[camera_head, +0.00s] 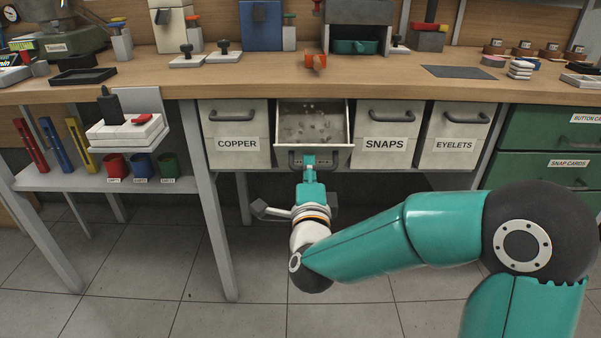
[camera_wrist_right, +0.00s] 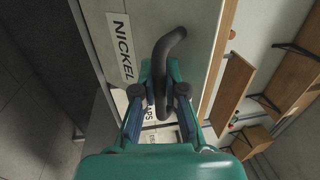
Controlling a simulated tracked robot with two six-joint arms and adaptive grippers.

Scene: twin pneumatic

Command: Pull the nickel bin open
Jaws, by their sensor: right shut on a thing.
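The nickel bin (camera_head: 340,125) is a pale bin between the copper and snaps bins. It stands pulled out, with its inside and many small metal pieces visible from above. In the right wrist view its front (camera_wrist_right: 195,22) carries a "NICKEL" label and a dark curved handle (camera_wrist_right: 165,65). My right gripper (camera_head: 308,162) is at the front of the bin, shut on this handle. The right wrist view shows its two fingers (camera_wrist_right: 168,98) on either side of the handle bar. My left gripper is not in view.
The copper bin (camera_head: 236,150), snaps bin (camera_head: 385,155) and eyelets bin (camera_head: 456,150) are closed beside it. The wooden bench top (camera_head: 260,84) is above, with tools and parts. Green drawers (camera_head: 535,150) stand at the right. The tiled floor (camera_head: 190,270) in front looks clear.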

